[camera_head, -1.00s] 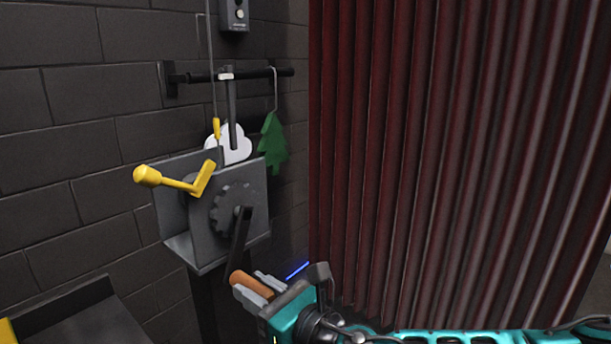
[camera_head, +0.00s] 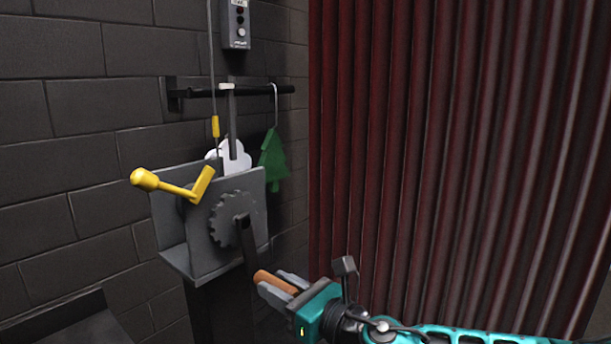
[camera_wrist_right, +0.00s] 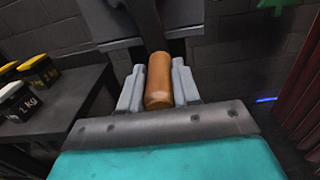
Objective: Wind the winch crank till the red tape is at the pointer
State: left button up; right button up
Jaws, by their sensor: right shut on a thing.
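The winch (camera_head: 188,232) is a grey bracket with a toothed wheel (camera_head: 222,217) on its face. Its dark crank arm (camera_head: 249,243) points down and slightly right, ending in an orange-brown handle (camera_head: 270,282). My right gripper (camera_head: 277,287) is shut around this handle; the right wrist view shows the handle (camera_wrist_right: 159,82) between both fingers. A thin cable (camera_head: 211,50) runs up from the winch, with a yellow piece (camera_head: 215,127) on it below the horizontal bar. I cannot make out red tape or tell which part is the pointer. My left gripper is not in view.
A yellow lever (camera_head: 172,187) with a knob sticks out left of the winch. A white cloud (camera_head: 236,157) and green tree shape (camera_head: 272,160) are behind it. A dark red curtain (camera_head: 450,150) fills the right. Weights (camera_wrist_right: 18,103) stand on a dark table (camera_wrist_right: 62,103).

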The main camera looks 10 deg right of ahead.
jog(key=w+d, duration=0.1)
jog(key=d, duration=0.1)
jog(key=w+d+r, duration=0.1)
jog(key=w+d, duration=0.1)
jog(key=shift+r+b, duration=0.2)
jog(key=shift+b, duration=0.15)
jog(key=shift+f, duration=0.1)
